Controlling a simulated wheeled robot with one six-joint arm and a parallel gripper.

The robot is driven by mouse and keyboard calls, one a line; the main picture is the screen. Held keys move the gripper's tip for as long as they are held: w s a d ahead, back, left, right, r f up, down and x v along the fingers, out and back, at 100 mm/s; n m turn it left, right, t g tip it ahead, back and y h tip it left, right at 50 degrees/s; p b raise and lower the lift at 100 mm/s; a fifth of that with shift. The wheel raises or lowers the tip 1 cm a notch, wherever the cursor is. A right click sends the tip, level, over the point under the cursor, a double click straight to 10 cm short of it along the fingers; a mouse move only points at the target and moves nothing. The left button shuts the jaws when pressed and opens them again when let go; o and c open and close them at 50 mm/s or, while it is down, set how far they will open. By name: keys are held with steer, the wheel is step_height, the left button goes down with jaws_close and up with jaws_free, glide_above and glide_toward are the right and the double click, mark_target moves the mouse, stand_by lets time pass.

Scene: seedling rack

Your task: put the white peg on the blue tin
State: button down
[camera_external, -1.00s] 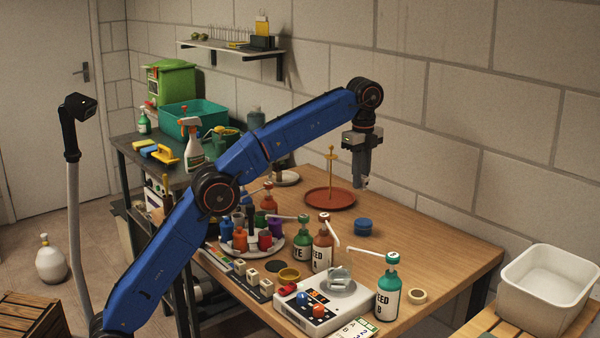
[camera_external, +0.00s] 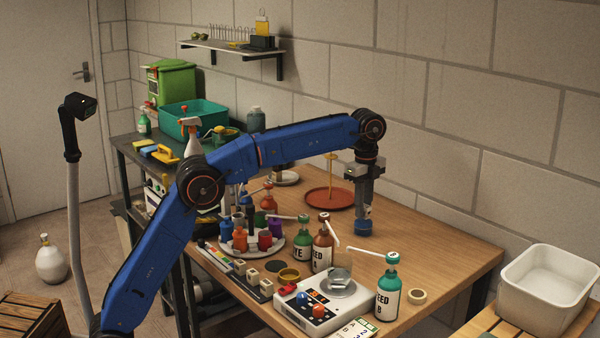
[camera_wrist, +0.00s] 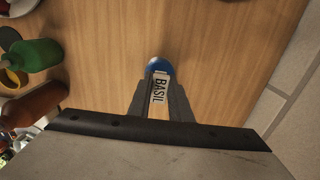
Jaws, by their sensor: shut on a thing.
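The blue tin (camera_external: 364,229) stands on the wooden table, in front of the red-brown saucer. My gripper (camera_external: 365,213) points straight down, directly above the tin, with its fingertips close to the tin's top. In the wrist view my gripper (camera_wrist: 161,92) is shut on the white peg (camera_wrist: 159,90), which carries a label reading BASIL. The blue tin (camera_wrist: 157,66) shows just past the peg's end, partly hidden by it. I cannot tell whether the peg touches the tin. In the external view the peg is hidden by the fingers.
A red-brown saucer (camera_external: 315,198) with an upright yellow rod lies behind the tin. Brown (camera_external: 322,257) and green (camera_external: 388,290) pump bottles and a white scale (camera_external: 302,312) stand in front. The tabletop right of the tin is clear up to the wall.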

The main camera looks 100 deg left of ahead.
steer(key=shift+f, duration=0.6)
steer(key=shift+f, duration=0.15)
steer(key=c, duration=1.6)
jaws_free()
step_height(320, 180, up, 7)
steer(key=shift+f, duration=0.1)
steer(key=shift+r, duration=0.5)
